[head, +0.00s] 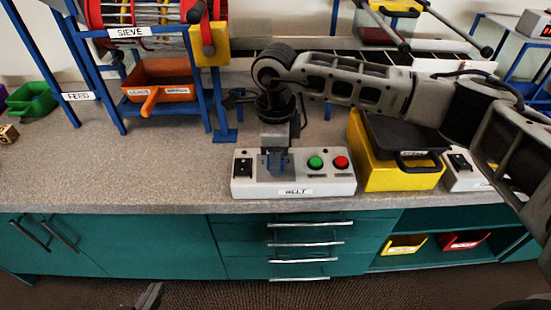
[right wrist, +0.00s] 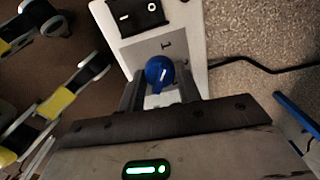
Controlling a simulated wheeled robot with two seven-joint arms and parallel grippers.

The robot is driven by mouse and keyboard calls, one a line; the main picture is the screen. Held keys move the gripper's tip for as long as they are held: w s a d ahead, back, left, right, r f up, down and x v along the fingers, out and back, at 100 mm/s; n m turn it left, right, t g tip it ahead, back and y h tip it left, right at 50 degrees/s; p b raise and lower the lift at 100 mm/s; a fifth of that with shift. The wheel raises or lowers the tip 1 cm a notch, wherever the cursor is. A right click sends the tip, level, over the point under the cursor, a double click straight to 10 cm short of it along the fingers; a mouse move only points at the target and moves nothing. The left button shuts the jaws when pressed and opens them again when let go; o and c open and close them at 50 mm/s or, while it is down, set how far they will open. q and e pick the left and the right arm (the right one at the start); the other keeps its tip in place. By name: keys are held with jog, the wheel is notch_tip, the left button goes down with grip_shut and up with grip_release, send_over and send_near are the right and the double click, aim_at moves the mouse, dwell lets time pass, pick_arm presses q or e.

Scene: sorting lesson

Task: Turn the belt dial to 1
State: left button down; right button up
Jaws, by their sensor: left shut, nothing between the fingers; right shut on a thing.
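The belt control box (head: 305,186) is a white box at the counter's front edge, with a black rocker switch (head: 243,168), a green button (head: 315,162) and a red button (head: 340,163). My right gripper (head: 276,166) points down over it and mostly hides the dial in the head view. In the right wrist view the blue dial (right wrist: 159,70) sits between the two fingers, which are shut on it. A printed 1 (right wrist: 166,44) shows on the plate beside the dial. I cannot tell which mark the dial points to. My left gripper (head: 152,296) is shut and empty at the bottom, away from the box.
A yellow bin (head: 400,176) stands right of the box, with another white switch box (head: 467,171) beyond it. The blue sieve frame (head: 205,80) and an orange tray (head: 160,80) stand behind left. The countertop left of the box is clear. A black cable lies behind it.

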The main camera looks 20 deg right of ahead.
jog(key=shift+r+n, duration=0.1)
jog(key=shift+n, duration=0.4)
jog(key=o, duration=1)
jog(key=shift+c, duration=0.2)
notch_tip(320, 180, up, 16)
jog(key=shift+p, duration=0.3)
